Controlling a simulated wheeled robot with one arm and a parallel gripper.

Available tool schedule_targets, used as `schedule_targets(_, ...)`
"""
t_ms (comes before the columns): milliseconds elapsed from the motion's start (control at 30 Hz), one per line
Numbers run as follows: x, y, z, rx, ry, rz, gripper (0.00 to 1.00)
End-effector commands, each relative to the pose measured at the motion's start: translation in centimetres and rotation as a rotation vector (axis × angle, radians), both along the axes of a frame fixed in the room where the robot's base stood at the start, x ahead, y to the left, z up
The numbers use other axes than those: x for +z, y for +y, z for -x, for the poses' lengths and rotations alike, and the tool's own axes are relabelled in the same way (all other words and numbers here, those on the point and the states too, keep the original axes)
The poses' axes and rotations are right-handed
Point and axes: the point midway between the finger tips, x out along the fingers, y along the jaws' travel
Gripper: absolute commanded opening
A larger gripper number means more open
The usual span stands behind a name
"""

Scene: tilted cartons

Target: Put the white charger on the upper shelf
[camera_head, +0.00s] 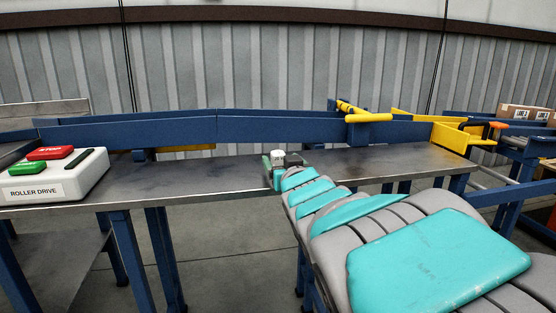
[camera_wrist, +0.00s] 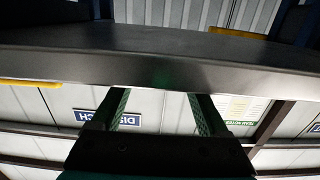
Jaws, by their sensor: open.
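In the head view my gripper (camera_head: 268,170) is at the front edge of a grey metal worktop (camera_head: 220,173), largely hidden by my arm. In the wrist view my gripper (camera_wrist: 160,95) has its two green fingers apart, with nothing visible between them. The edge of a grey metal surface (camera_wrist: 160,68) crosses just beyond the fingertips; I cannot tell whether they touch it. A small white block (camera_head: 277,156) shows at the end of my arm in the head view; I cannot tell whether it is the white charger or a gripper part. I cannot identify the upper shelf for certain.
A white control box (camera_head: 60,182) marked ROLLER DRIVE stands on the worktop's left end. A blue rail (camera_head: 240,130) runs along its back. Yellow guards (camera_head: 450,138) stand at the right. Cartons (camera_head: 522,112) sit far right. The worktop's middle is clear.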

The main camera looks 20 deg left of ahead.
Motion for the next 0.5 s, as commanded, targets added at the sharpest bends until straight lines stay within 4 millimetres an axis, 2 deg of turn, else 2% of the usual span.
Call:
schedule_targets(300,0.2,1.9,-3.2,-0.001,0.002,0.002,0.78)
schedule_targets(500,0.1,2.4,-3.9,-0.001,0.003,0.003,0.78)
